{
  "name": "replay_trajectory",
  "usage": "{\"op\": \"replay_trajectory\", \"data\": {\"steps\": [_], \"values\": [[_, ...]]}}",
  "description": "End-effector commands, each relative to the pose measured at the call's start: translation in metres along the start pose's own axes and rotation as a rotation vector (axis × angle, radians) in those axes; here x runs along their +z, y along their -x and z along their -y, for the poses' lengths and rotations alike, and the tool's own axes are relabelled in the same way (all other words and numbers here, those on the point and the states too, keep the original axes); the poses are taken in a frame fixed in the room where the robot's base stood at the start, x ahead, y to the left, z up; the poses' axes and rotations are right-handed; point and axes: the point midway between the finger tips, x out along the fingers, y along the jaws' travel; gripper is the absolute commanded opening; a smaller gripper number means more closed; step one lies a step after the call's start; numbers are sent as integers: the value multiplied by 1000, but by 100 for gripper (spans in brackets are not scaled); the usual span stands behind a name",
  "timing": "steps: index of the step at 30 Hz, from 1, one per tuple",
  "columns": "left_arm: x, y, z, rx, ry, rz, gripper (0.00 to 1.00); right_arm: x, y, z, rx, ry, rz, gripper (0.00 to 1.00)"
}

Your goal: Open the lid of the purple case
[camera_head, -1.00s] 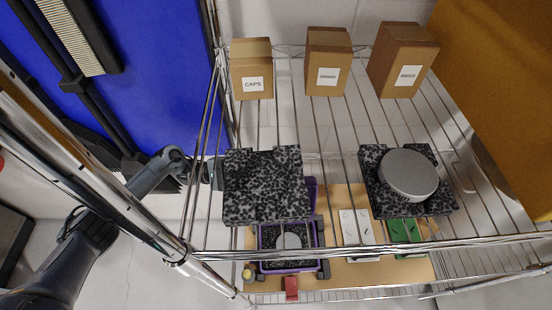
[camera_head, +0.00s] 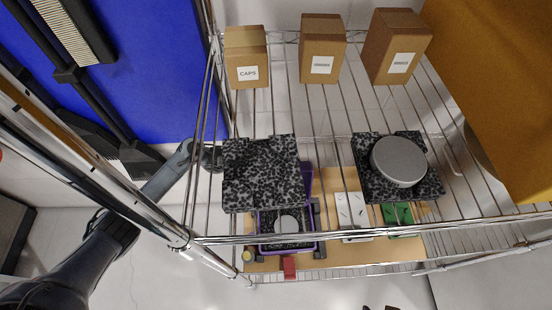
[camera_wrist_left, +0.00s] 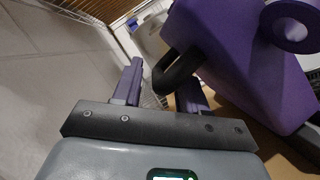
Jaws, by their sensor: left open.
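The purple case (camera_head: 317,222) is on the wooden board below the wire shelf. In the head view its purple rim surrounds a speckled black area with a pale disc, and a speckled block above hides its back. I cannot tell how the lid stands. In the left wrist view a large purple body (camera_wrist_left: 250,75) fills the upper right, with a black loop handle (camera_wrist_left: 172,76) on its near side. My left gripper (camera_wrist_left: 160,78) is open, its purple fingers on either side of the loop; contact is unclear. The head view hides this gripper. Two dark tips at the bottom edge may be my right gripper (camera_head: 380,307).
The speckled block (camera_head: 260,175) and another under a grey disc (camera_head: 398,162) sit on the wire shelf (camera_head: 330,115). Three cardboard boxes (camera_head: 322,48) stand behind. White (camera_head: 350,210) and green (camera_head: 397,213) pieces and a red piece (camera_head: 289,267) are near the case. Chrome posts stand close to my left arm.

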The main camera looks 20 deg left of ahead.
Motion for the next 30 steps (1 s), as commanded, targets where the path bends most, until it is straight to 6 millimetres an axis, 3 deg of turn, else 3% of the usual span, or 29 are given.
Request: {"op": "replay_trajectory", "data": {"steps": [11,20,30], "values": [[0,-4,0,1,0,-1,42,-1,0,-1,4,4,-1,57],[0,-4,0,1,0,0,0,-1,0,0,1,1,-2,57],[4,-2,-2,1,-8,-4,0,-3,6,1,-3,-5,-3,57]]}}
